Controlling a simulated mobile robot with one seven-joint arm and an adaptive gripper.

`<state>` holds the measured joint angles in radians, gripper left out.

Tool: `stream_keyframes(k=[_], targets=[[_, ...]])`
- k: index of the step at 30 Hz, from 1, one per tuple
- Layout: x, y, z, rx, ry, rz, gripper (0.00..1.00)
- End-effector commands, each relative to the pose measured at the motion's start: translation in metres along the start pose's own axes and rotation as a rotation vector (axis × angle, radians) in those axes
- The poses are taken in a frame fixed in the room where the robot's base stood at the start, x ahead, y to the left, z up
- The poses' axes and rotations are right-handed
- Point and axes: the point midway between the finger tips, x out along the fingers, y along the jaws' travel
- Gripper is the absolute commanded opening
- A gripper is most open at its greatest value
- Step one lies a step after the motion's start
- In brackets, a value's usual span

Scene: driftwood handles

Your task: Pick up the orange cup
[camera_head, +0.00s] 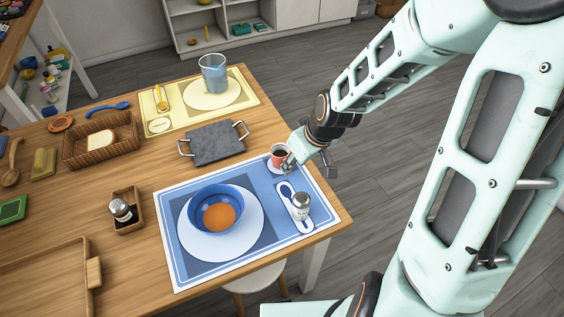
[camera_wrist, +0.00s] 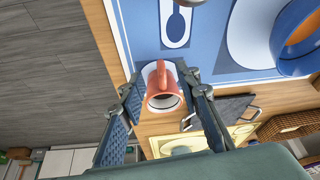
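The orange cup (camera_head: 279,153) stands upright on a white round saucer spot at the far right corner of the blue placemat (camera_head: 177,272). Dark contents or a dark inside show at its top. My gripper (camera_head: 296,158) is right beside the cup in the head view and partly covers it. In the wrist view my gripper (camera_wrist: 163,82) is open, with one finger on each side of the orange cup (camera_wrist: 163,101). The cup's handle lies toward the top of that view. A small gap seems to show on each side; contact is hard to tell.
A salt shaker (camera_head: 301,205) stands on the blue spoon-marked strip near the cup. A blue bowl (camera_head: 206,199) sits on a white plate left of it. A grey stone tray (camera_head: 216,142) with metal handles lies behind. The table edge is close on the right.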

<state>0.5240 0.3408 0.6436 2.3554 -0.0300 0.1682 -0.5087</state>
Motion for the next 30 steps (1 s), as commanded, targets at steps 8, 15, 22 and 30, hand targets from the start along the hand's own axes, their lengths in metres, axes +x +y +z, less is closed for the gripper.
stream_keyframes(k=[8, 15, 22, 30], targets=[[0.03, -0.002, -0.002, -0.002, 0.0, -0.002, 0.31], [0.05, -0.001, -0.003, 0.0, 0.001, 0.0, 0.31], [0.051, -0.001, -0.004, 0.001, 0.001, 0.001, 0.31], [0.051, -0.001, -0.003, 0.001, 0.001, 0.0, 0.05]])
